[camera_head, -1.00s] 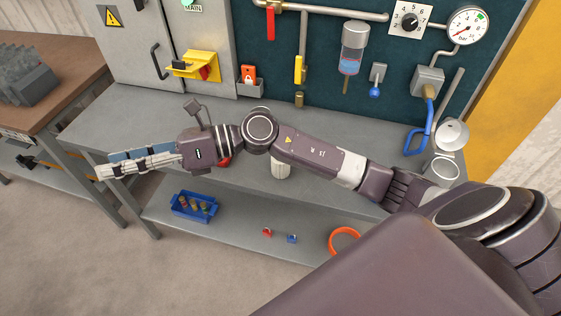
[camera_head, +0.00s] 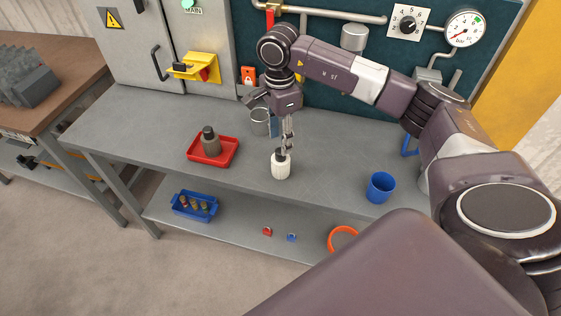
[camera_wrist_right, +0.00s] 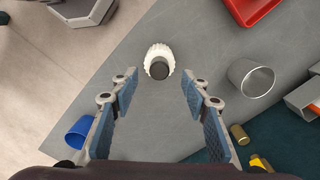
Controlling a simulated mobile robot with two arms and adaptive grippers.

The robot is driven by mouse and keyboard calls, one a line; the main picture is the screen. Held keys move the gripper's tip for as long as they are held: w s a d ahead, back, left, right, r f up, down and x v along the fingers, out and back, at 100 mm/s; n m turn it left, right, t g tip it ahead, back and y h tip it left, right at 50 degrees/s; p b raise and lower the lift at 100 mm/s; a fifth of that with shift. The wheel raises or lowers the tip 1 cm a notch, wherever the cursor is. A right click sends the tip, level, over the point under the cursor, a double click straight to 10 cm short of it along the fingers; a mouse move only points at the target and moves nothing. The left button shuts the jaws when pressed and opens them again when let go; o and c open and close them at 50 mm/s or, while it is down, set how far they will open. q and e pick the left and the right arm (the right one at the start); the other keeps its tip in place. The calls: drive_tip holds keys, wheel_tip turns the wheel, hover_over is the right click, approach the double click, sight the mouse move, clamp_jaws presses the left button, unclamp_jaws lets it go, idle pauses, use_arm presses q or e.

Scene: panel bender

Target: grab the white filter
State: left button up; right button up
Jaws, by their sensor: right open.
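The white filter (camera_head: 281,166), a short ribbed white cylinder with a dark top, stands upright on the grey workbench near its front edge. In the right wrist view the white filter (camera_wrist_right: 159,60) lies ahead of the fingers, centred between them. My right gripper (camera_head: 287,140) points down just above and behind the filter; its fingers (camera_wrist_right: 158,92) are spread wide with nothing between them. Whether the fingertips reach down beside the filter is hard to tell in the head view. My left gripper does not show.
A red tray (camera_head: 232,151) with a dark bottle (camera_head: 210,139) stands left of the filter. A metal cup (camera_head: 260,122) is behind, and a blue cup (camera_head: 381,187) is to the right. A blue bin (camera_head: 177,210) and an orange ring (camera_head: 331,239) lie on the lower shelf.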

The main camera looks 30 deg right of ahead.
sight(281, 162)
wheel_tip(281, 162, down, 5)
drive_tip(key=p, duration=0.3)
drive_tip(key=shift+s+d+r, duration=0.1)
drive_tip(key=shift+f, duration=0.3)
drive_tip(key=shift+c, duration=0.6)
clamp_jaws()
